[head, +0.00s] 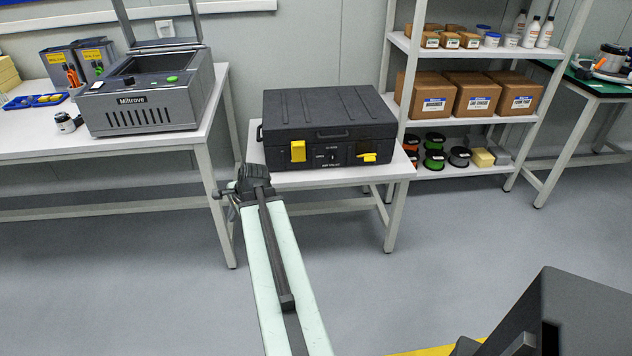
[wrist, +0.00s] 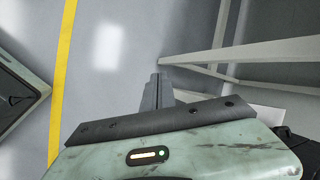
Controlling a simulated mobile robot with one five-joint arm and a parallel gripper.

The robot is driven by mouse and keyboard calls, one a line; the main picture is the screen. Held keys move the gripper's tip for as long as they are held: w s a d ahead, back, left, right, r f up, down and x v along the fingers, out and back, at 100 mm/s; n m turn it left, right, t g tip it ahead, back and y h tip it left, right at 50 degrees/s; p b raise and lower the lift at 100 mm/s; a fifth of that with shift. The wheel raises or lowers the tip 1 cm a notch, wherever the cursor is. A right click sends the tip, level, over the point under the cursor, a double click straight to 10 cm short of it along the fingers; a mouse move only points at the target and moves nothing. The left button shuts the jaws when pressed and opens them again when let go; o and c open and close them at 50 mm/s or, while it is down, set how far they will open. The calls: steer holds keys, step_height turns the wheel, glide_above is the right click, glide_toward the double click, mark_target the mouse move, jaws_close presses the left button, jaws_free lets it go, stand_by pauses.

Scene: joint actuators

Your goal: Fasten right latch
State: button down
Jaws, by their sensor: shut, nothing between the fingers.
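A black case (head: 330,125) with a closed ribbed lid stands on a small white table (head: 345,178) in the head view. The left yellow latch (head: 298,151) is upright, flat against the case front. The right yellow latch (head: 368,157) lies sideways and looks turned away from upright. My gripper (wrist: 157,82) is shut and empty in the wrist view, over the grey floor. In the head view my arm reaches to the front left of the case, its end apart from both latches. The fingers are hard to make out there.
A white bench (head: 165,147) with a grey machine (head: 150,90) stands at left. A shelf rack (head: 480,118) with boxes and spools stands close on the case's right. The floor before the case's right half is clear. Table legs (wrist: 235,50) show in the wrist view.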

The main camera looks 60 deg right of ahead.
steer(key=a+f+n+g, duration=0.1)
steer(key=a+n+g, duration=0.2)
steer(key=a+n, duration=0.8)
steer(key=w+a+f+n+g, duration=0.1)
steer(key=a+n, duration=1)
steer(key=a, duration=1.7)
steer(key=shift+w+f+n+g, duration=0.25)
steer(key=shift+f+n+g, duration=0.25)
steer(key=shift+g, duration=0.6)
steer(key=shift+f, duration=0.1)
